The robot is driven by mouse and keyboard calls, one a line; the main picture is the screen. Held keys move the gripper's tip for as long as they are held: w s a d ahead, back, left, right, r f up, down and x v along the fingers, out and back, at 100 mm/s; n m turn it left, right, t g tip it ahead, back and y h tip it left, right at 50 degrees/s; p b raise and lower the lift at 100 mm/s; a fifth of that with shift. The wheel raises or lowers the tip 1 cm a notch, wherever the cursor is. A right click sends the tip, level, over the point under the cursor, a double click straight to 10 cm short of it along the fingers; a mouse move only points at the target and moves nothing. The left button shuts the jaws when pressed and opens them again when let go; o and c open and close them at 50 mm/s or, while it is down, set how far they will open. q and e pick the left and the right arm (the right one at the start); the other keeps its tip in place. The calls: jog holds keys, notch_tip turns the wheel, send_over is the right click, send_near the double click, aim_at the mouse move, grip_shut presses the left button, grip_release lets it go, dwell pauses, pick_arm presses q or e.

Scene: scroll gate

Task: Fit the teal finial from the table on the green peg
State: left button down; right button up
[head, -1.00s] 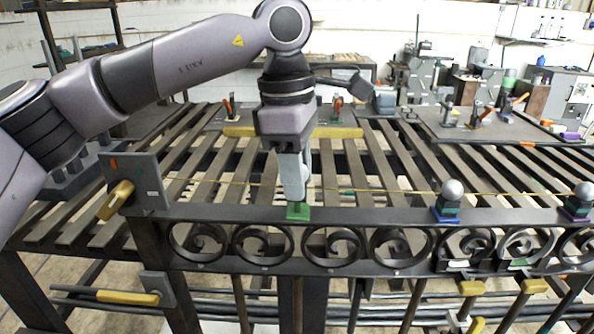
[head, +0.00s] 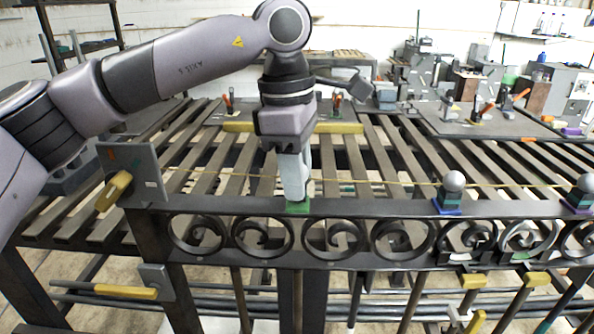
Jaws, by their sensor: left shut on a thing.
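My left gripper (head: 295,198) points straight down over the gate's top rail. It is shut on the teal finial, which its fingers hide almost fully. The green peg base (head: 298,207) shows on the rail right below the fingertips. The fingertips are at or just above the green base. I cannot tell whether the finial is around the peg or how far down it sits. My right gripper is not in view.
Two finials with grey balls stand on the rail to the right, one on a blue base (head: 447,209), one on a purple base (head: 578,209). A grey plate with a yellow handle (head: 114,191) stands at the rail's left end. A slatted table (head: 400,160) lies behind.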

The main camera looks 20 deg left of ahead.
pick_arm(q)
jog(key=shift+f+b, duration=0.3)
jog(key=shift+f, duration=0.15)
jog(key=c, duration=0.7)
grip_release()
jog(key=shift+c, duration=0.2)
jog(key=r, duration=0.7)
jog(key=shift+a, duration=0.4)
jog(key=shift+s, duration=0.1)
